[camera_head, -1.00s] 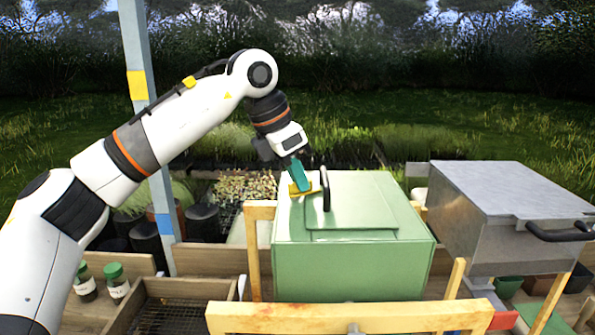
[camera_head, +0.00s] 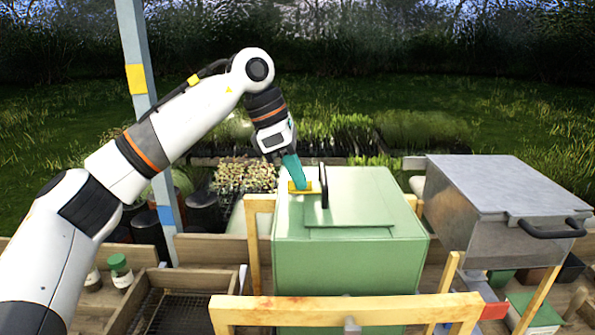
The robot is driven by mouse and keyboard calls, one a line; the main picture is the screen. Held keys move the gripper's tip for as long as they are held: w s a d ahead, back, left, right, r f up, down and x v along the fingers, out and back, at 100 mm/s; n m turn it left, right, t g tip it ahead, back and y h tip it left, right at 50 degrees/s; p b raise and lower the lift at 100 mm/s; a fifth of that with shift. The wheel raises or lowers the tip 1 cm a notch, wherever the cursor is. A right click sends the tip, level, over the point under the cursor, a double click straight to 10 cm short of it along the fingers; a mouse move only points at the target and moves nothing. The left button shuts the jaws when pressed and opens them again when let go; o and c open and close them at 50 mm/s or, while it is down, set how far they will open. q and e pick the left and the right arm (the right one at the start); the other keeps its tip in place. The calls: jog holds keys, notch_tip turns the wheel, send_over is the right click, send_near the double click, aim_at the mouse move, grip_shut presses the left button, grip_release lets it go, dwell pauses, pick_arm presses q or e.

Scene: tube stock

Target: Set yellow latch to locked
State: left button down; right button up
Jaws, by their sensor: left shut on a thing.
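The yellow latch (camera_head: 309,187) sits on top of the green box (camera_head: 345,265), near its left edge and beside an upright black handle (camera_head: 323,186). My left gripper (camera_head: 297,182) reaches down onto the latch from above with its teal fingers. It is shut on the latch; the fingers cover part of it, so its exact setting cannot be told. My right gripper is not in view.
A grey metal box (camera_head: 505,200) with a black handle stands to the right. A wooden frame (camera_head: 350,312) runs across the front of the green box. A pole (camera_head: 150,130) rises behind my left arm. Jars (camera_head: 120,270) and a mesh tray stand at lower left.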

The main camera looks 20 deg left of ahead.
pick_arm(q)
jog(key=shift+r, duration=0.15)
jog(key=c, duration=1.5)
grip_release()
jog(key=shift+a, duration=0.1)
jog(key=shift+a+r+b, duration=0.15)
jog(key=shift+r+b, duration=0.2)
jog(key=shift+r, duration=0.05)
jog(key=shift+b+v, duration=1)
jog(key=shift+v, duration=4.5)
jog(key=shift+s, duration=0.1)
